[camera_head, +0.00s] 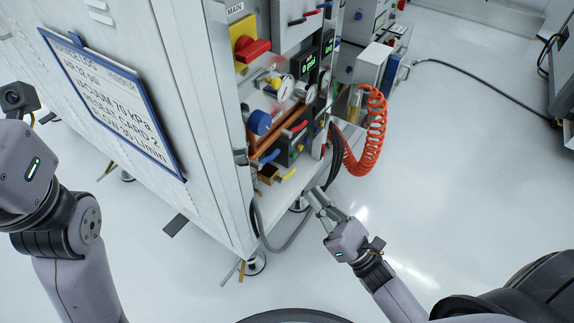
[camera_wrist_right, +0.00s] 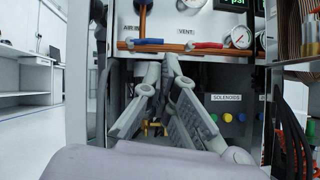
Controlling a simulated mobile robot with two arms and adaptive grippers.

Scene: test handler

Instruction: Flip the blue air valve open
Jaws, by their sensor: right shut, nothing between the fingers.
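The blue air valve lever (camera_head: 269,156) is on a copper pipe low on the front of the test cabinet. In the right wrist view the blue lever (camera_wrist_right: 150,41) lies along the horizontal copper pipe, below the "AIR IN" label. My right gripper (camera_head: 316,196) is shut and empty, below and to the right of the lever in the head view. In the right wrist view its fingertips (camera_wrist_right: 168,64) come together just below the pipe, apart from the lever as far as I can tell. My left gripper is not in view; only part of the left arm shows.
A red lever (camera_head: 298,128), the vent one in the wrist view (camera_wrist_right: 206,45), sits beside the blue lever. A blue knob (camera_head: 259,122) and a red-yellow main switch (camera_head: 252,49) are above. An orange coiled hose (camera_head: 374,135) hangs at right. Open floor lies right of the cabinet.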

